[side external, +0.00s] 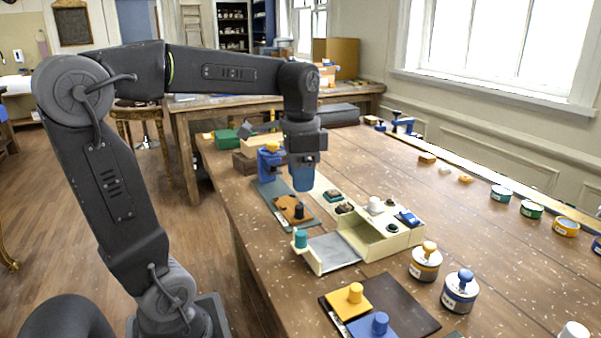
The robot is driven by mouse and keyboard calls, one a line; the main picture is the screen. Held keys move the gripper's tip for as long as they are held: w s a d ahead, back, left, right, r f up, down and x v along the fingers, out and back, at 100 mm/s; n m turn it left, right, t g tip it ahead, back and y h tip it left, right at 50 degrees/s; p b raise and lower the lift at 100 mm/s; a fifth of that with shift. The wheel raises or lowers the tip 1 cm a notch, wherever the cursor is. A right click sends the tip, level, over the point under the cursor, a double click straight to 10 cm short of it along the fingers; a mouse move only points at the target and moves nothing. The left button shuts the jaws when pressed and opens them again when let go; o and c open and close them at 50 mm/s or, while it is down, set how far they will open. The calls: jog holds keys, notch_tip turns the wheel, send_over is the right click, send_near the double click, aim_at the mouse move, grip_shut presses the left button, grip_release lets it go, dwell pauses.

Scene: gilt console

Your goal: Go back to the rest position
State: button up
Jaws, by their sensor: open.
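My gripper (303,178) points straight down above the work table, over the area between the blue clamp-like fixture and the cream box. Its blue fingers hang in the air with nothing visible between them. The finger gap is small and hard to see from this side. Beneath and left of it, a brown piece with a black knob (291,210) rests on a grey-blue mat (268,192).
A cream open box (387,240) with a teal knob stands right of centre. A dark board (403,300) carries yellow and blue knobbed blocks. Two knobbed tins (425,264) stand beside it. A blue fixture (269,163) is close left of my gripper. Several small tins line the right.

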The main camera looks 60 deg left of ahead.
jog(key=shift+r, duration=0.1)
dwell(0.3)
jog(key=s+d+f+n+t, duration=0.1)
jog(key=s+d+f+t, duration=0.1)
jog(key=d, duration=0.3)
jog(key=s+d+f+n+t, duration=0.2)
jog(key=s+d+f+t, duration=0.1)
jog(key=s+d, duration=0.2)
jog(key=shift+s+d+t, duration=0.2)
jog(key=shift+d+t, duration=0.1)
jog(key=shift+d, duration=0.15)
